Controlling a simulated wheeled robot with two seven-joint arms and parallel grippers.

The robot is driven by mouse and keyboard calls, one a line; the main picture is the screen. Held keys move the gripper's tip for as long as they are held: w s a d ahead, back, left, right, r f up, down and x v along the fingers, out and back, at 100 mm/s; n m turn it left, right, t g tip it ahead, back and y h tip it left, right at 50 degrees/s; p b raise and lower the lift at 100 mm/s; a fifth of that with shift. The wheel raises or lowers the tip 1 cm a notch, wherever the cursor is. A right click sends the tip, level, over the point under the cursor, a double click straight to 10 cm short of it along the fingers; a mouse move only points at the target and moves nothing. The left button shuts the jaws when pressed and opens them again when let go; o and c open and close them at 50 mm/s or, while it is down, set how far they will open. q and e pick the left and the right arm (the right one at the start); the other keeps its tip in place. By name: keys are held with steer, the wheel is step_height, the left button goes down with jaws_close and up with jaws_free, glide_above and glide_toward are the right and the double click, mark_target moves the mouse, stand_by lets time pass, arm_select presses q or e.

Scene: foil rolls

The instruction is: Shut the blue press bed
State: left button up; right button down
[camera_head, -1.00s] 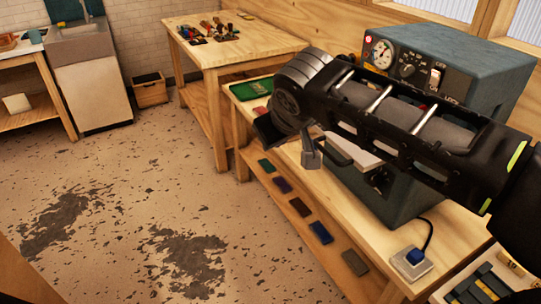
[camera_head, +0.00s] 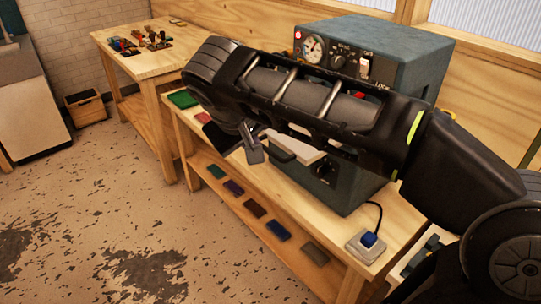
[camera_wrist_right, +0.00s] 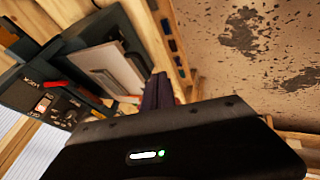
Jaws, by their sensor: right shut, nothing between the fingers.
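The blue-grey press (camera_head: 395,50) stands on the wooden bench, with a gauge and switches on its front. Its bed, a pale plate (camera_head: 297,147) with a dark handle (camera_head: 272,145), sticks out of the front, so the bed looks open. My right arm crosses in front of the press and hides part of the bed. My right gripper (camera_head: 252,150) is shut and empty, just left of the bed's handle; I cannot tell whether they touch. In the right wrist view the shut fingers (camera_wrist_right: 158,92) lie beside the pale plate (camera_wrist_right: 108,68). My left gripper is not in view.
A blue plug sits in a socket box (camera_head: 368,247) at the bench's front right. Several coloured blocks (camera_head: 254,208) lie on the lower shelf. A green tray (camera_head: 184,99) is at the bench's left end. A tool table (camera_head: 140,50) stands behind. The floor at left is free.

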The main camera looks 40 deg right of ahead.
mark_target(271, 155)
arm_select(q)
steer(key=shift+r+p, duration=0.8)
steer(key=shift+p, duration=0.2)
arm_select(e)
steer(key=w+d+f, duration=0.1)
steer(key=d+f, duration=0.1)
steer(key=w+d+f, duration=0.1)
steer(key=d+f, duration=0.2)
steer(key=w+d+f, duration=0.1)
steer(key=d+f, duration=0.1)
steer(key=f, duration=0.1)
steer(key=shift+d, duration=0.3)
